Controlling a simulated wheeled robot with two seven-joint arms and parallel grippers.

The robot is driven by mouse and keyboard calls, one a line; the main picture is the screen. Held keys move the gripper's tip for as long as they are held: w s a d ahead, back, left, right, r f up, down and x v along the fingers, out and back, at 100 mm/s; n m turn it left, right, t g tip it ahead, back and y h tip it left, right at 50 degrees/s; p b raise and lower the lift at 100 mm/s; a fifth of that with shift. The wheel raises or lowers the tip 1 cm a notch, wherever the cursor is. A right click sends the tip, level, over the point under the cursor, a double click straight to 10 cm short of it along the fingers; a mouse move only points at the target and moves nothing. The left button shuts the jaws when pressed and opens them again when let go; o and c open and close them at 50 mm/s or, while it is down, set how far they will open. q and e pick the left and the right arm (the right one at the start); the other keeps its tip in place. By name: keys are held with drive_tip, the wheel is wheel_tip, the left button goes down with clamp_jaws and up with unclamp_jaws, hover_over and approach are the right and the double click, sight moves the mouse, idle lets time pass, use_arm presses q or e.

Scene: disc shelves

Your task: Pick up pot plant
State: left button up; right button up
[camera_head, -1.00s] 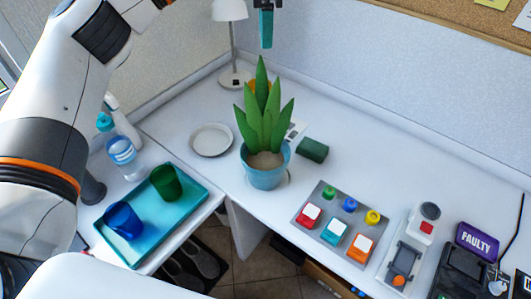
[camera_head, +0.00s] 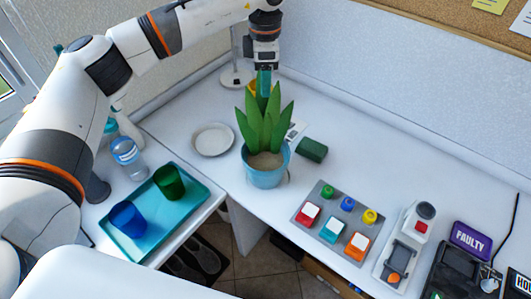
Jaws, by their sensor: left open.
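The pot plant, green pointed leaves in a blue pot (camera_head: 264,170), stands upright on the white desk near its front left edge. My left gripper (camera_head: 264,82) comes down from above at the back of the plant, with its teal fingers pointing down by the leaf tips. It is open and holds nothing that I can see. The leaves partly hide the fingertips, and I cannot tell whether they touch the leaves. My right gripper is out of view.
A lamp (camera_head: 236,76) stands behind. A grey button panel (camera_head: 322,226) is at the right. A teal tray (camera_head: 191,218) with two cups is at the left.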

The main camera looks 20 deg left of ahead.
use_arm(q)
drive_tip(key=shift+c, duration=0.4)
clamp_jaws()
idle(0.9)
drive_tip(key=shift+w+r, duration=0.1)
drive_tip(key=shift+r, duration=0.15)
